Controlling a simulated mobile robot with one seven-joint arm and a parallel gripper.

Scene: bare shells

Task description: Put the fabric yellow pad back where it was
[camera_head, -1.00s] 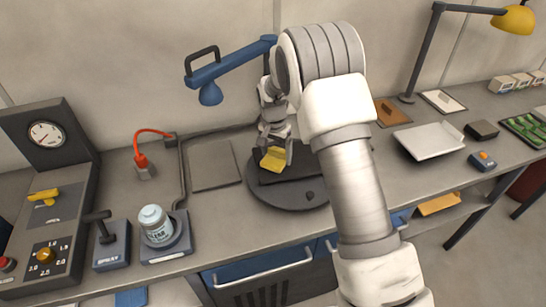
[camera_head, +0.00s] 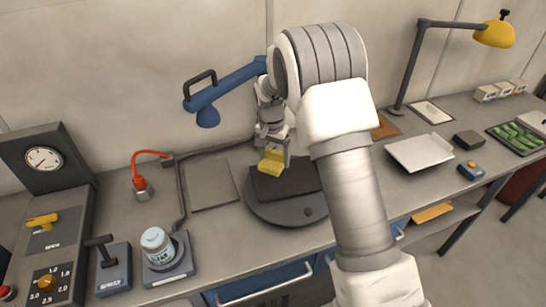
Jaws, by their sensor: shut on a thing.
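The yellow pad (camera_head: 271,161) is held by my gripper (camera_head: 272,150), which is shut on it. My gripper points down from my arm at the middle of the bench. The pad is over the left part of a dark flat slab (camera_head: 290,184) on a round grey turntable (camera_head: 262,208). I cannot tell whether the pad touches the slab. My arm hides the right side of the turntable.
A blue jointed arm (camera_head: 228,86) reaches over the bench behind a flat grey plate (camera_head: 213,185). A jar (camera_head: 157,246) on a small scale stands at the front left. A white tray (camera_head: 420,152) and a yellow lamp (camera_head: 494,35) are to the right.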

